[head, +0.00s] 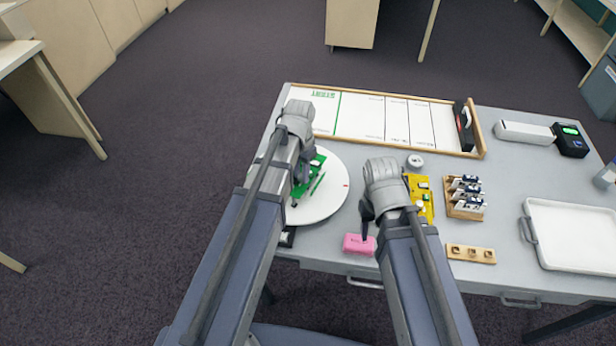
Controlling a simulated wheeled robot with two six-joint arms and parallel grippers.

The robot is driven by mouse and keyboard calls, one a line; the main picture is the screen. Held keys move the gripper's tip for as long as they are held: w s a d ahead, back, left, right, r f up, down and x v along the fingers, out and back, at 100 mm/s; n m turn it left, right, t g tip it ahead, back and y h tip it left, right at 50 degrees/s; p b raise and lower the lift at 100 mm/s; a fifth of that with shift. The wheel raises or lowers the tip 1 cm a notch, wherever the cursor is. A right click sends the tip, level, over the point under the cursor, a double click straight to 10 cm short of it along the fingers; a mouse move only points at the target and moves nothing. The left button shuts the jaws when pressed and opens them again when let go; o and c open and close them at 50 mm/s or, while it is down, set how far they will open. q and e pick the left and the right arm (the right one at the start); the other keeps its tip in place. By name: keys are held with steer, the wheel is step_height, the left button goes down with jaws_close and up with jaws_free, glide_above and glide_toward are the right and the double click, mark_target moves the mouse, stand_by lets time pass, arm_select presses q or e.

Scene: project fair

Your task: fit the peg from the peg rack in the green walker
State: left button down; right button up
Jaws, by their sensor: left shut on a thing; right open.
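The green walker (318,178) is on a white round disc (333,203) at the left of the table. My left gripper (298,188) is at the walker's left side and shut on it; the arm hides part of the walker and the contact. A small wooden rack with three round spots, seemingly the peg rack (471,254), lies at the table's front edge, right of my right arm. I cannot tell which of its spots are pegs or empty holes. My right gripper (366,222) is open and empty, just above and behind a pink block (358,244).
A yellow piece (426,200) lies partly behind my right arm. Beside it stands a wooden holder (465,208) with several black-and-white items. A white tray (570,232) is at the right, a framed white track board (375,120) at the back. A tape roll (414,162) stands between.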

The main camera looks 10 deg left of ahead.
arm_select(q)
step_height(320, 180, up, 9)
steer(key=a+m+p, duration=0.2)
steer(key=m+p, duration=0.2)
steer(key=p, duration=0.5)
steer(key=shift+a, duration=0.15)
step_height(320, 180, down, 7)
steer(key=b, duration=0.6)
steer(key=shift+r+b, duration=0.1)
steer(key=shift+b, duration=0.3)
steer(key=shift+f+b, duration=1.05)
steer(key=shift+f, duration=0.05)
stand_by(1.6)
